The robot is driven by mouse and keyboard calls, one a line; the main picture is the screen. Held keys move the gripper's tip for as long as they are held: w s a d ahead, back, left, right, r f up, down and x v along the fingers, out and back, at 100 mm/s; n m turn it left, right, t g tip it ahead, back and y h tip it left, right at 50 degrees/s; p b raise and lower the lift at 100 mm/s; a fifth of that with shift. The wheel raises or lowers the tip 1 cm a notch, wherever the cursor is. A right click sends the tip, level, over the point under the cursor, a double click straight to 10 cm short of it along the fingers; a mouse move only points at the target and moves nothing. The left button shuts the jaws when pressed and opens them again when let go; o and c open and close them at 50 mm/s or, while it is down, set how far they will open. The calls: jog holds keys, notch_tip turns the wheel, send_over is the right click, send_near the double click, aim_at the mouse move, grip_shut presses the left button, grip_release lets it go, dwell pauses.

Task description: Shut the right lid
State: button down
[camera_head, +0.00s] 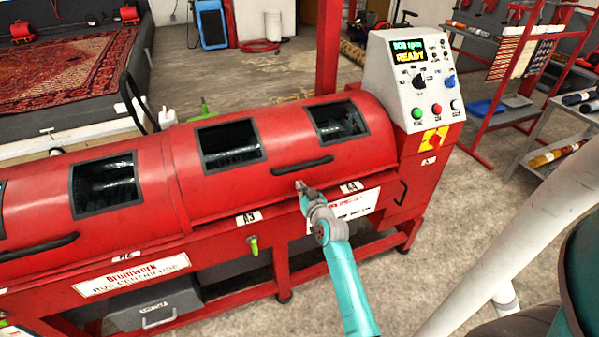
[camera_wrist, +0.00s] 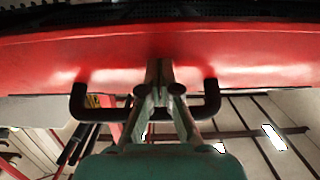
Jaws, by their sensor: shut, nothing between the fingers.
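The right lid (camera_head: 265,172) is a red curved cover with two dark-framed windows on the long red machine. It lies down over the drum, its lower edge close to the body; I cannot tell whether it is fully seated. Its black handle (camera_head: 302,165) is on the front face. My gripper (camera_head: 300,186) is just below the handle, fingers together and empty. In the wrist view the shut fingertips (camera_wrist: 159,66) point at the red lid surface (camera_wrist: 215,60), between the two ends of the black handle (camera_wrist: 211,98). I cannot tell whether they touch.
A left lid with its own window and black handle (camera_head: 38,246) adjoins on the left. A white control panel (camera_head: 415,75) reading READY stands at the machine's right end. A shelf rack (camera_head: 500,75) is at the right. Concrete floor in front is partly clear.

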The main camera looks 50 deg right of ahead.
jog(key=shift+s+f, duration=0.15)
jog(key=shift+f, duration=0.95)
jog(key=shift+a, duration=0.1)
jog(key=v, duration=1.2)
